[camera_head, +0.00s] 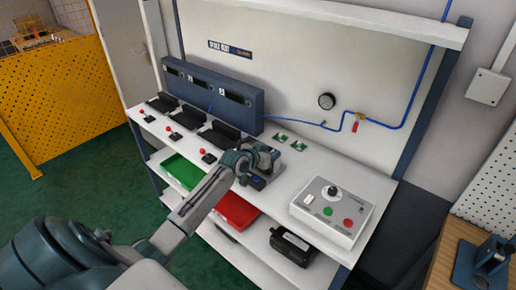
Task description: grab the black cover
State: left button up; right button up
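No part can be singled out for certain as the black cover. A black boxy object (292,245) lies on the lower shelf at the right, beyond the red bin. Several black tray-like parts also stand on the bench top, one of them nearest my gripper (221,135). My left arm reaches in from the lower left. Its gripper (262,172) is over the front edge of the bench, at a small grey device (268,153). The fingers are small and partly hidden by the wrist, so their opening and any contact are unclear. My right gripper is out of view.
A white control box (333,212) with a black knob and red and green buttons sits at the bench's right. A green bin (183,171) and red bin (237,211) are on the shelf below. Red-topped levers line the front edge. A wooden table (455,245) stands right.

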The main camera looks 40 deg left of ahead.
pick_arm(q)
jog(key=shift+s, duration=0.1)
jog(key=shift+c, duration=0.4)
grip_shut()
jog(key=shift+r, duration=0.15)
jog(key=shift+r+b, duration=0.45)
jog(key=shift+r, duration=0.1)
notch_tip(320, 180, up, 2)
jog(key=shift+s+r+b, duration=0.1)
jog(key=shift+s+b, duration=0.05)
jog(key=shift+b, duration=0.45)
jog(key=s+a+r+b, duration=0.1)
jog(key=s+b, duration=0.1)
jog(key=s, duration=1.3)
jog(key=shift+s+r, duration=0.25)
jog(key=shift+s, duration=0.05)
